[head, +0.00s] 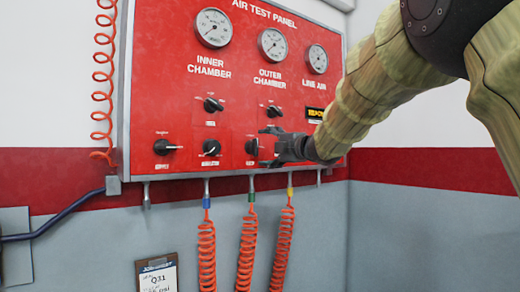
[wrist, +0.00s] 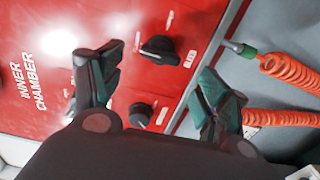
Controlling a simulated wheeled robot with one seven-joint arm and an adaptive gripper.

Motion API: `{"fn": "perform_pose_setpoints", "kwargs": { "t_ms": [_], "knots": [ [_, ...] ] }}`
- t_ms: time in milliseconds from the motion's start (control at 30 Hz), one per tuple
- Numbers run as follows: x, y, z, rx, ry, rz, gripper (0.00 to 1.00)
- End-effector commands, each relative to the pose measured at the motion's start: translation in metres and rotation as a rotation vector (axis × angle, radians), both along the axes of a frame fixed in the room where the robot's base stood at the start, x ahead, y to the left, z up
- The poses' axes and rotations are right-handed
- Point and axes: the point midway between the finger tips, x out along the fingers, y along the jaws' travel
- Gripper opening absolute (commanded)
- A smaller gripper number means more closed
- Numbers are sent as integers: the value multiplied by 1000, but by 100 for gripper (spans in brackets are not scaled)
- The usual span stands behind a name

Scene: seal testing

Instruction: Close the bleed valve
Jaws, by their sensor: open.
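The bleed valve is a black knob (wrist: 158,47) on the red panel, with the label BLEED beside it in the wrist view. Its handle bar lies roughly left to right there. In the head view the knob (head: 252,147) is in the bottom row, partly hidden by my gripper (head: 268,147). In the wrist view my gripper (wrist: 165,78) is open and empty. Its fingers are spread to either side of the knob's position, with the knob ahead of and above the gap's middle. I cannot tell the exact distance to the panel.
Another black knob (wrist: 141,114) is close beside, the bottom-row middle knob (head: 211,147) in the head view. More knobs (head: 213,104) and gauges (head: 213,28) sit above. Coiled orange hoses (head: 247,250) hang below the panel. A clipboard (head: 157,277) is lower left.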

Motion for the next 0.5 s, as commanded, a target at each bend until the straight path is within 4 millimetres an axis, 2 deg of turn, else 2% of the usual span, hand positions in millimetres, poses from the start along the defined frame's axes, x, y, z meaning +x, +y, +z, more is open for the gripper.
{"fn": "perform_pose_setpoints", "kwargs": {
  "t_ms": [200, 500],
  "knots": [
    [-26, -19, 0, 2, 1, 0, 75],
    [-39, -28, -1, 1, 1, 1, 75]
  ]
}}
